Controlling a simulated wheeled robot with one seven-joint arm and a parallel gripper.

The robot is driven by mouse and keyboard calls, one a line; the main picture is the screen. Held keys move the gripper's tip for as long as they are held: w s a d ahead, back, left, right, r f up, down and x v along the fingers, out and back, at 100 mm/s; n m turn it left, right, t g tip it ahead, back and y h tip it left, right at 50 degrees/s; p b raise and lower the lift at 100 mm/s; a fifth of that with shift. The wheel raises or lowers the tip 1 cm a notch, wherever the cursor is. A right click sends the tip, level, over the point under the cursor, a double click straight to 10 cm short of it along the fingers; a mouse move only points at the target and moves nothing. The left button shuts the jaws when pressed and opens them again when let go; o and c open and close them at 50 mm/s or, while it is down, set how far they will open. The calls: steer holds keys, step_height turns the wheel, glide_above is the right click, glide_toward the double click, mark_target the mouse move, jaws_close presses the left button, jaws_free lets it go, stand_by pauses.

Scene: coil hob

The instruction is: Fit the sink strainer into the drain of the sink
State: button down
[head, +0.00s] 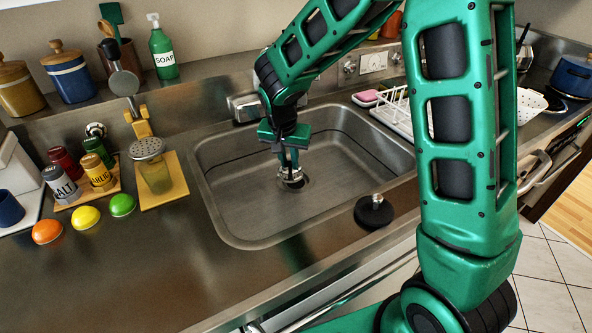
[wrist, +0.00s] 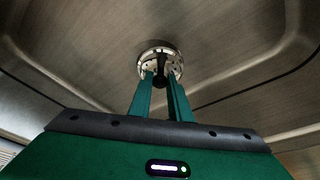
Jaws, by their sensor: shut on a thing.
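The steel sink (head: 335,183) is an empty basin in the counter. My gripper (head: 290,168) reaches down into it, over the drain (head: 304,187). It is shut on the sink strainer (head: 290,183), a small shiny metal piece. In the wrist view the strainer (wrist: 148,57) has holes round its face and a dark knob, with the fingertips of my gripper (wrist: 161,76) at the knob. The strainer covers most of the drain. I cannot tell whether it sits down in the drain or is just above it.
A white dish rack (head: 398,110) stands at the right. The front left counter is clear.

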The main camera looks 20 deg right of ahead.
steer(key=w+d+f, duration=0.2)
steer(key=shift+w+d+f, duration=0.15)
steer(key=shift+w+d, duration=0.2)
steer(key=shift+f, duration=2)
steer(key=c, duration=1.6)
jaws_free()
steer(key=shift+w, duration=0.1)
steer(key=shift+c, duration=0.2)
steer(key=shift+r, duration=0.1)
steer(key=v, duration=1.2)
steer(key=shift+d, duration=0.1)
